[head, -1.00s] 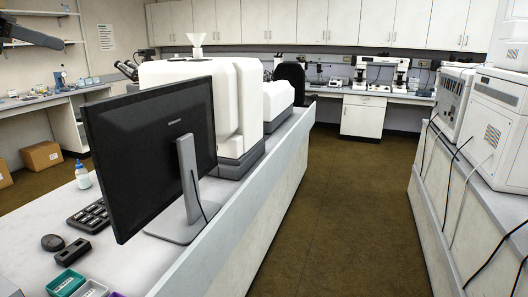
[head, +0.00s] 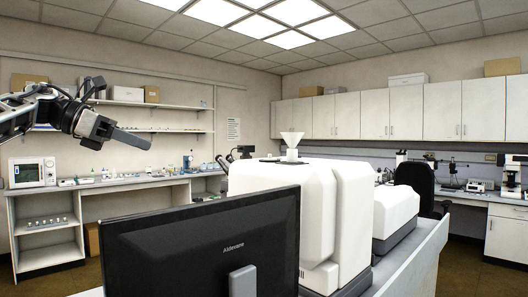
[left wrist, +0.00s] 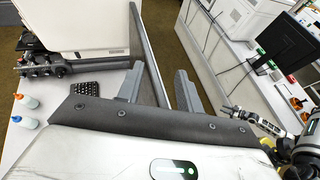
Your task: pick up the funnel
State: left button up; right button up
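The funnel (head: 292,138) is white with a wide cone. It stands upright, mouth up, on a dark patch on top of the white microscope housing (head: 265,190) in the head view. My left gripper (head: 134,139) is in the air to the left of the funnel, well apart from it, seen side-on. In the left wrist view its two grey fingers (left wrist: 160,88) are spread, with nothing held between them. I do not make out the funnel in the left wrist view.
A black monitor (head: 200,245) stands in front of the housing. The left wrist view shows a keyboard (left wrist: 87,88) and small bottles (left wrist: 30,101) on the bench. Shelves (head: 165,104) and a side bench are behind my left arm. The air around the funnel's cone looks clear.

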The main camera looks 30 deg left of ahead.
aim_at(292, 140)
jog(key=i, duration=1.6)
